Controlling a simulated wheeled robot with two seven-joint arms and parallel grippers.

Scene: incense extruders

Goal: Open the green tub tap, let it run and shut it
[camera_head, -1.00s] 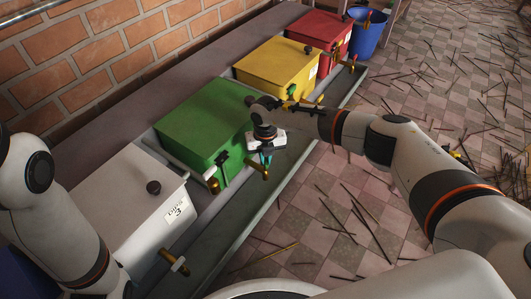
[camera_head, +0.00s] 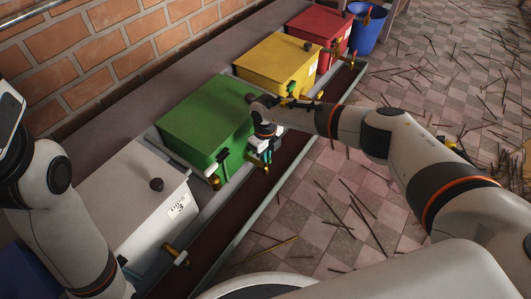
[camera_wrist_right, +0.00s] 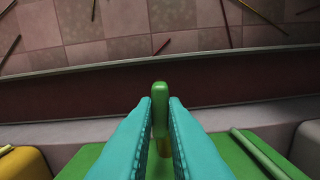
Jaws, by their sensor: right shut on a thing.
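The green tub (camera_head: 205,118) stands in the row of tubs, lid on. Its tap is at the front, low down, with a brass spout end (camera_head: 258,162) showing beside my right gripper (camera_head: 265,155). In the right wrist view my two teal fingers are shut on the green tap handle (camera_wrist_right: 160,105), which stands upright between them with brass below it. The gripper hides much of the tap in the head view, and I cannot see any stream from it. My left arm comes in from the left; its gripper is out of view.
A dark red trough (camera_head: 222,222) runs along the front of the tubs. The white tub (camera_head: 128,205) is to the left; the yellow tub (camera_head: 275,62), red tub (camera_head: 318,30) and blue bucket (camera_head: 366,30) are to the right. Sticks (camera_head: 350,210) litter the tiled floor.

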